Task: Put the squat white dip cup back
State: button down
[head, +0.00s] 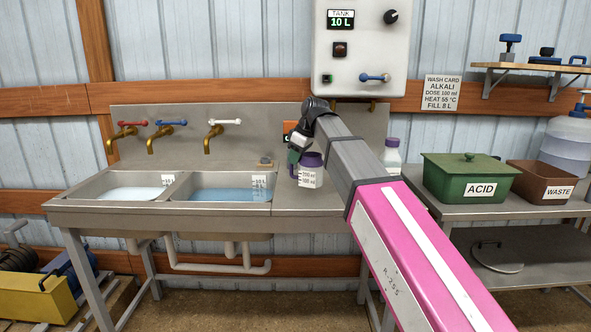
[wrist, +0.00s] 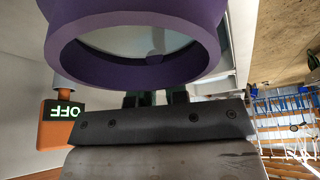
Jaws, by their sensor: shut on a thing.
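The squat white dip cup (head: 311,178) has a purple rim and ml marks on its side. In the head view it is upright over the steel counter to the right of the sinks; I cannot tell if it touches the counter. My gripper (head: 299,160) is shut on the cup at its left side. In the wrist view the cup's wide purple rim (wrist: 137,75) fills the upper middle, above the fingers of my gripper (wrist: 155,98). The fingertips are largely hidden behind the rim.
Two sinks with liquid (head: 228,193) lie left of the cup. An orange unit reading OFF (wrist: 62,120) is close by. A white bottle with a purple cap (head: 391,158) stands to the right. The green ACID box (head: 464,178) and brown WASTE bin (head: 541,179) are farther right.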

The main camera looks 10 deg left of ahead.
jog(key=shift+f, duration=2)
jog(key=shift+f, duration=0.15)
jog(key=c, duration=1.1)
grip_release()
jog(key=shift+c, duration=0.2)
jog(key=v, duration=1.2)
